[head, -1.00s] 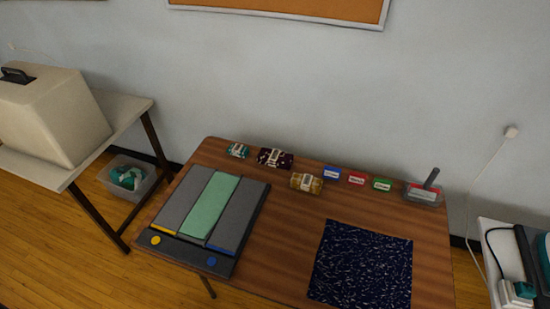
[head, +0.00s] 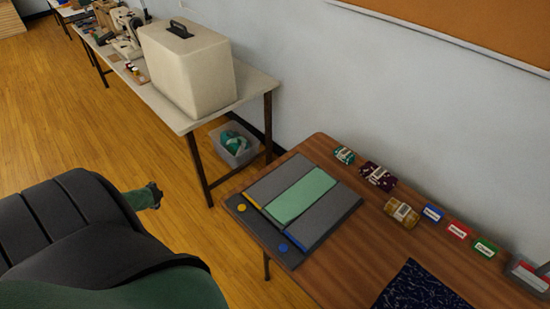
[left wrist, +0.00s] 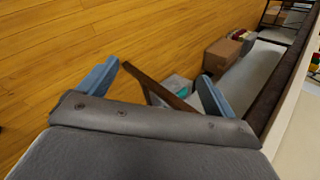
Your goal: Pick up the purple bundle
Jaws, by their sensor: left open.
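The purple bundle (head: 378,177) is a dark purple, pale-patterned bundle with a white label. It lies near the back edge of the brown table (head: 335,246) in the head view, between a teal bundle (head: 344,155) and a mustard bundle (head: 403,213). My left gripper (left wrist: 158,70) shows two blue fingers spread apart in the left wrist view, with nothing between them. It faces the floor and a bin, and the purple bundle is not in that view. In the head view my left arm is at the lower left, well away from the bundle. My right gripper is not in view.
A grey board with a green strip (head: 303,197) lies on the table's left. Blue (head: 432,213), red (head: 459,230) and green (head: 486,247) labelled blocks line the back. A dark patterned cloth (head: 420,290) lies in front. A white table (head: 258,85) bears a beige case (head: 187,72); a bin (head: 233,145) stands below.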

